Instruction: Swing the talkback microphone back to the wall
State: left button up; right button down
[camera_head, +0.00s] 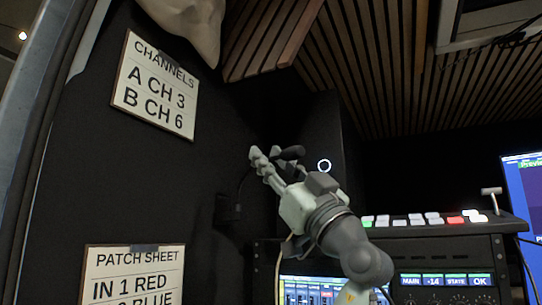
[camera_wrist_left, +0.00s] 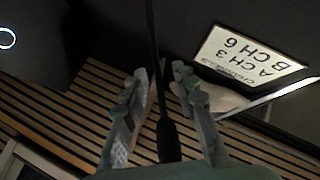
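The talkback microphone (camera_head: 291,153) is black, on a thin curved gooseneck that comes from a dark mount (camera_head: 228,209) on the left wall. My left gripper (camera_head: 263,158) is at the microphone and partly hides it in the head view. In the left wrist view the gooseneck (camera_wrist_left: 153,45) and the thicker black microphone body (camera_wrist_left: 168,140) run between the two fingers of my left gripper (camera_wrist_left: 161,80). The fingers are apart, with visible gaps on both sides of the stalk. My right gripper is in neither view.
A dark panel with a white ring (camera_head: 324,166) stands behind the gripper. A switcher console (camera_head: 440,228) with lit buttons is at the lower right. The wall carries a channels sign (camera_head: 155,87) and a patch sheet (camera_head: 133,274).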

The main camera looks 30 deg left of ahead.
pick_arm(q)
grip_shut()
jog(key=shift+f, duration=0.1)
dwell(0.5)
